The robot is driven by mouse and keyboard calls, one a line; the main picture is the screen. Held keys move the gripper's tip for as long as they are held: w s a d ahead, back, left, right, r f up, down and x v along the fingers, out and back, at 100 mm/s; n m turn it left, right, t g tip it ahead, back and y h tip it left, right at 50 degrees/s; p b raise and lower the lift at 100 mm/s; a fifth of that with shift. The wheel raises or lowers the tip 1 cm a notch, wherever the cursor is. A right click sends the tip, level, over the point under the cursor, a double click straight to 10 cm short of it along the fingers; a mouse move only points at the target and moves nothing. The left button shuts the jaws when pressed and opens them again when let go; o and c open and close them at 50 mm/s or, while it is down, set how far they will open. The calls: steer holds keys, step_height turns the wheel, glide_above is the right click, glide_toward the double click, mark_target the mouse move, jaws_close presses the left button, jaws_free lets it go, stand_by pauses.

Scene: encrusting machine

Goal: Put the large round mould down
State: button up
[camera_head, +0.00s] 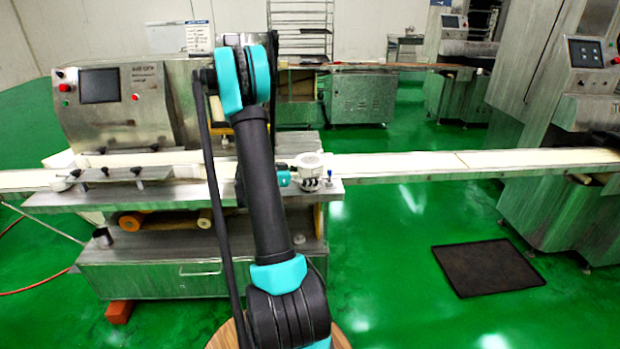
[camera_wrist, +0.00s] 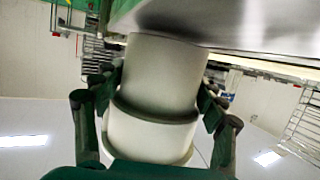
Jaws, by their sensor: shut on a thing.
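The large round mould (camera_wrist: 165,75) is a pale, stepped cylinder in the middle of the wrist view, with a narrower part above a wider one. My gripper (camera_wrist: 158,90) is shut on it, with dark fingers on its left and right sides. The mould's far end is close to a grey metal surface (camera_wrist: 255,22) with a dark shadow on it; I cannot tell whether they touch. In the head view my arm hides most of the gripper. A white round piece (camera_head: 308,162) shows just right of the arm; I cannot tell whether it is the mould.
The steel machine (camera_head: 125,105) with a screen stands behind my arm. A pale conveyor belt (camera_head: 420,162) runs right from it to another machine (camera_head: 570,170). A dark mat (camera_head: 487,267) lies on the green floor. Open floor shows at the front right.

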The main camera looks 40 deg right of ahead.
steer(key=shift+f, duration=0.25)
steer(key=o, duration=1.4)
steer(key=shift+f, duration=0.1)
